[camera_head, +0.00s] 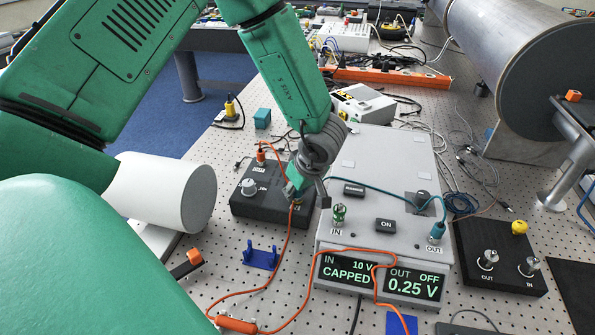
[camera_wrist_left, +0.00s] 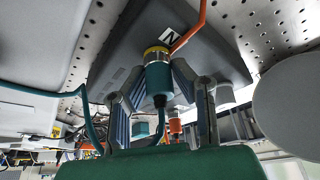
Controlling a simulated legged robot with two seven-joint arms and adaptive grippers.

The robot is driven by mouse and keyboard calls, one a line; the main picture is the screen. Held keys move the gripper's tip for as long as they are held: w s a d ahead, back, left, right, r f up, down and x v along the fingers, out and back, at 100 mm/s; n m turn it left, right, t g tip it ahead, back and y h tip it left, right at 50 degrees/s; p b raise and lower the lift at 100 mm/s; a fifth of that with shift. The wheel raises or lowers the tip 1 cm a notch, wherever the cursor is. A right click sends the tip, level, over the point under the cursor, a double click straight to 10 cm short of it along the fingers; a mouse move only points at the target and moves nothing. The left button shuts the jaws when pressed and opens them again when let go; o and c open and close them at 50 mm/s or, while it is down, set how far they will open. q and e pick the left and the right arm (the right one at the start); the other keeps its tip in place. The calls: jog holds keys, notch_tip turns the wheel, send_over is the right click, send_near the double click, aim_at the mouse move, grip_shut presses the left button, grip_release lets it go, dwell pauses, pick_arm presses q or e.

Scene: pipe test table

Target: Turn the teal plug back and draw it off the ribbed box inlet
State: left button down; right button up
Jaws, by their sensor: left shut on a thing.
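My left gripper (camera_head: 298,188) comes down over the right side of a black box (camera_head: 243,206). In the left wrist view its two fingers (camera_wrist_left: 158,95) are shut on the teal plug (camera_wrist_left: 158,78), one on each side. The plug's far end meets a yellow ring (camera_wrist_left: 156,53) at the inlet beside a letter N on the dark box; they appear to touch. An orange cable (camera_wrist_left: 188,32) runs out there. In the head view the teal plug (camera_head: 294,179) is mostly hidden by the gripper. My right gripper is not in view.
A grey box (camera_head: 390,165) stands close right, its display reading IN 10 V CAPPED, OUT OFF 0.25 V. A teal plug (camera_head: 437,231) sits at its OUT. An orange plug (camera_head: 261,155) stands in the black box. A blue bracket (camera_head: 261,257) and loose cables lie in front.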

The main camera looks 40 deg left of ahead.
pick_arm(q)
jog(key=shift+n+g+p, duration=0.5)
jog(key=shift+n+p, duration=0.15)
jog(key=shift+n, duration=0.55)
jog(key=shift+s, duration=0.1)
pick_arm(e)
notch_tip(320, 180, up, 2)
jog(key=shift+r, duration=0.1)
pick_arm(q)
jog(key=n+g, duration=0.1)
jog(key=n, duration=0.2)
jog(key=shift+n, duration=0.3)
jog(key=shift+r, duration=0.1)
jog(key=shift+r, duration=1.3)
jog(key=shift+r, duration=0.1)
jog(key=shift+r, duration=2.9)
